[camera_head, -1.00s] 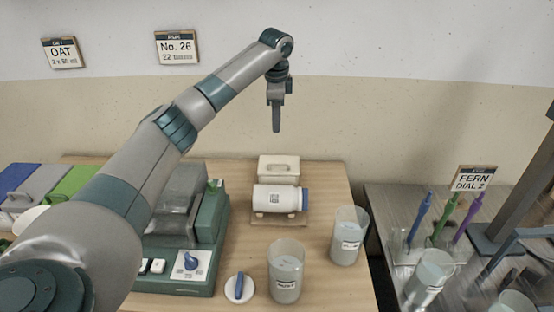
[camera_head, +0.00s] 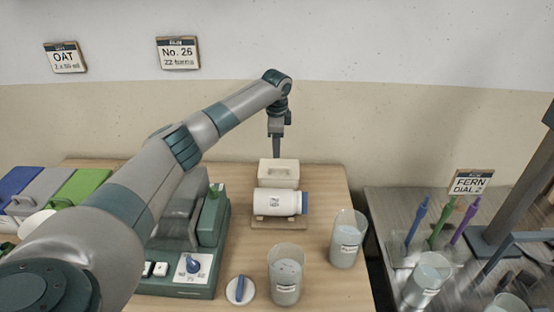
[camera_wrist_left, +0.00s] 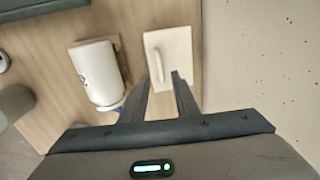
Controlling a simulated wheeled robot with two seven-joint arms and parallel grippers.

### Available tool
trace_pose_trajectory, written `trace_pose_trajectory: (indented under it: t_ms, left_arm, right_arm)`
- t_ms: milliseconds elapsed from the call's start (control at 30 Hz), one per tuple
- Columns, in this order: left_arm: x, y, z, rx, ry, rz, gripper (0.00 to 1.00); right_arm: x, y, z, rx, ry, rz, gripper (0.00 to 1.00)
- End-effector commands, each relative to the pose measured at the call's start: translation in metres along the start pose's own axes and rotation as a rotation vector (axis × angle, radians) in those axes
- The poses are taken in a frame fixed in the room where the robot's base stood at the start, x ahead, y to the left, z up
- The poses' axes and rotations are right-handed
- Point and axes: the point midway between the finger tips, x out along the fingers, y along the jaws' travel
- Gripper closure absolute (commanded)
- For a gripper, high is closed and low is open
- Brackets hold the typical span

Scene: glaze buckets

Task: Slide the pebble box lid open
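The pale box (camera_head: 279,170) with a flat lid stands at the back of the wooden table, against the wall side. Its lid (camera_wrist_left: 180,55) carries a raised bar handle (camera_wrist_left: 157,66), seen in the wrist view. My left gripper (camera_head: 276,153) points down just above the back of this box in the head view. In the wrist view its two fingers (camera_wrist_left: 160,82) are apart with nothing between them, near the lid's end. I cannot tell whether a fingertip touches the lid. My right gripper is not in view.
A white bottle with a blue cap (camera_head: 280,203) lies on a cradle before the box. Two clear buckets (camera_head: 286,275) (camera_head: 347,240) and a small dish (camera_head: 240,289) stand nearer. A green machine (camera_head: 185,270) and boxes with coloured lids (camera_head: 80,186) are left.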

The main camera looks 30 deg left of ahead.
Motion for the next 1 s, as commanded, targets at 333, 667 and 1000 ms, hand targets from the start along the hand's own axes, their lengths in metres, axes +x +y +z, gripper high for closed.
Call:
trace_pose_trajectory:
  t_ms: [333,667,1000]
  left_arm:
    - [0.058,0.000,-0.001,0.000,0.000,0.002,0.72]
    - [0.079,0.000,-0.001,0.001,0.001,0.000,0.72]
    - [0.079,0.000,-0.001,0.001,0.001,0.000,0.89]
  right_arm:
    - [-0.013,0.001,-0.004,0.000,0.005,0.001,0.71]
    - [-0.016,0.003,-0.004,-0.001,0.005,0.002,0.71]
    - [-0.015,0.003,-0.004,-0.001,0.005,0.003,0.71]
